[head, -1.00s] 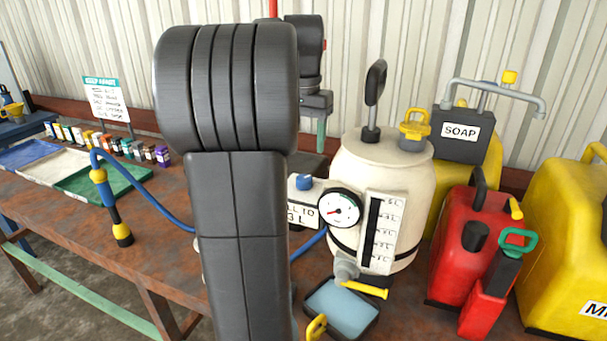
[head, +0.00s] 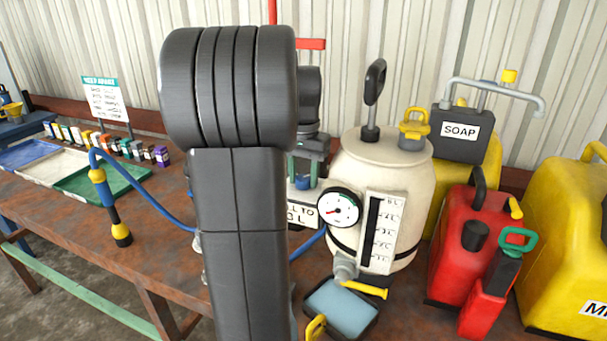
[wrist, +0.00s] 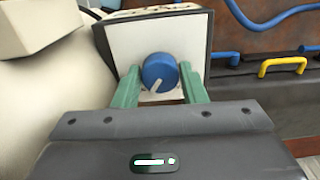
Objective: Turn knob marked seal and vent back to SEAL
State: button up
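The blue knob (wrist: 160,73) has a pale pointer line that slants to the lower left in the wrist view. It sits on a white-faced box (wrist: 190,38) with a dark rim. In the head view the knob (head: 303,183) shows on the labelled box beside the cream tank (head: 375,165). My gripper (wrist: 159,82) has its green fingers apart, one on each side of the knob. I cannot tell whether they touch it. In the head view my gripper (head: 306,166) is partly hidden behind my arm. No seal or vent lettering is readable.
The tank carries a gauge (head: 339,207) and a level scale (head: 383,233). A blue hose (head: 150,205) runs behind my arm. A red can (head: 470,240) and yellow jugs (head: 570,240) crowd the right. A tray (head: 340,303) sits below the tank's yellow tap.

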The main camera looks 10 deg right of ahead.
jog(key=c, duration=0.5)
jog(key=shift+o, duration=0.2)
jog(key=shift+r+n, duration=0.1)
jog(key=shift+n, duration=0.2)
jog(key=n+p, duration=0.2)
jog(key=shift+n, duration=0.4)
jog(key=n+p, duration=0.1)
jog(key=n, duration=0.2)
jog(key=shift+n+p, duration=0.3)
jog(key=shift+p, duration=0.05)
jog(key=n+p, duration=0.2)
jog(key=n, duration=0.4)
jog(key=shift+n, duration=0.4)
jog(key=o, duration=1)
